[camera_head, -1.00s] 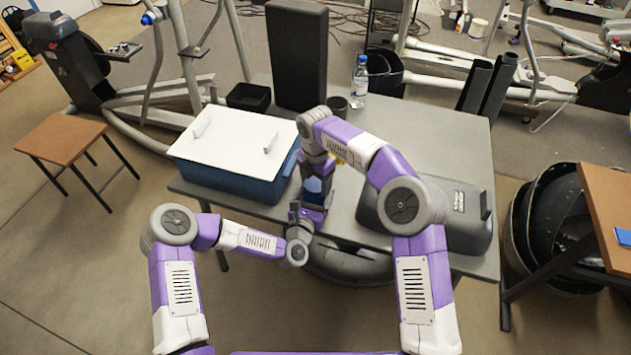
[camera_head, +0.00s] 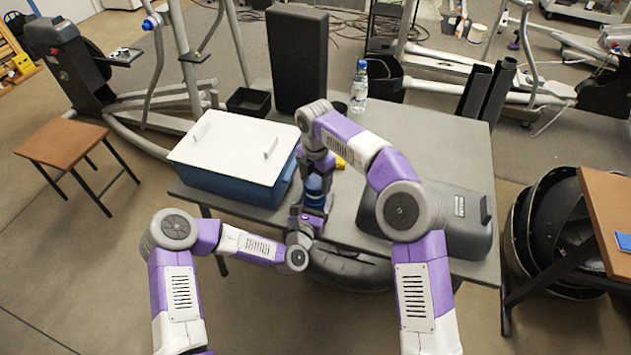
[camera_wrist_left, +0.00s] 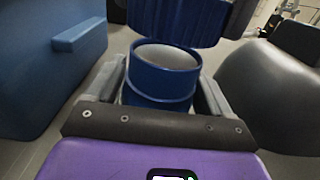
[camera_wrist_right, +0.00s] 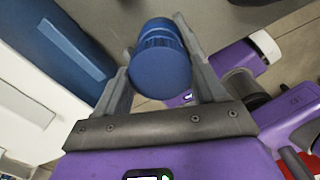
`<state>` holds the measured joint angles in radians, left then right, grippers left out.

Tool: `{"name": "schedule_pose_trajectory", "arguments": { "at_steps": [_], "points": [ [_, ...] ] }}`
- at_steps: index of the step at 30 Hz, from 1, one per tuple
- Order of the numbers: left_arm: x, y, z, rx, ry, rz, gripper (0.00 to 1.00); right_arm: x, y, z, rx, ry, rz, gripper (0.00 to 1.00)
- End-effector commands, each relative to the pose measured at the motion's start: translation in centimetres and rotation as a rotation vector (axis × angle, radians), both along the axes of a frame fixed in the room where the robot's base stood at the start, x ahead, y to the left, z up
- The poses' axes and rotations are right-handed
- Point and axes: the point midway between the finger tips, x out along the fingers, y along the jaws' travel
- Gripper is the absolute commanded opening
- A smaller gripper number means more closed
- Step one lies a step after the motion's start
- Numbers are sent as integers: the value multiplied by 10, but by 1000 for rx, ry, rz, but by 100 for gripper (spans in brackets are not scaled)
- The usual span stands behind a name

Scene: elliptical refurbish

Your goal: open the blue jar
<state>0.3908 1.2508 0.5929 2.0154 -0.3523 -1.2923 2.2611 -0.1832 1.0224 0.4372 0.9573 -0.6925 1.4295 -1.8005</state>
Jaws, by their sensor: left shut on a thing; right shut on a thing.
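The blue jar (camera_wrist_left: 160,85) stands upright between the fingers of my left gripper (camera_wrist_left: 163,75), which is shut on its body. Its round top shows a grey, open mouth. The ridged blue lid (camera_wrist_left: 178,18) is above the jar, off its mouth. My right gripper (camera_wrist_right: 157,50) is shut on the lid, whose round top faces the right wrist camera (camera_wrist_right: 160,72). In the head view the jar (camera_head: 314,199) is small and partly hidden by my right gripper (camera_head: 317,167) above and my left gripper (camera_head: 305,218) below.
A blue bin with a white lid (camera_head: 230,142) stands close left of my grippers on the grey table (camera_head: 430,130). A dark grey case (camera_head: 455,215) lies to the right. A black upright block (camera_head: 297,60), a water bottle (camera_head: 359,88) and a small black box (camera_head: 249,101) stand behind.

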Motion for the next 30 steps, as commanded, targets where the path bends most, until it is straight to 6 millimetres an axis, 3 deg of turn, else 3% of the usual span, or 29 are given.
{"name": "schedule_pose_trajectory", "arguments": {
  "at_steps": [5,12,13,15,24,30],
  "points": [
    [0,0,0,0,0,-1,0,0,1,23,2,-3,-1,34],
    [0,0,0,0,-1,0,0,0,0,25,1,1,0,34],
    [0,0,0,0,-1,0,86,0,0,25,1,1,0,34],
    [0,0,0,0,-1,0,97,0,0,25,1,1,0,34],
    [-2,1,0,0,1,0,100,0,0,25,1,1,0,34],
    [-26,8,0,-2,5,-1,100,0,0,31,1,1,0,34]
  ]
}}
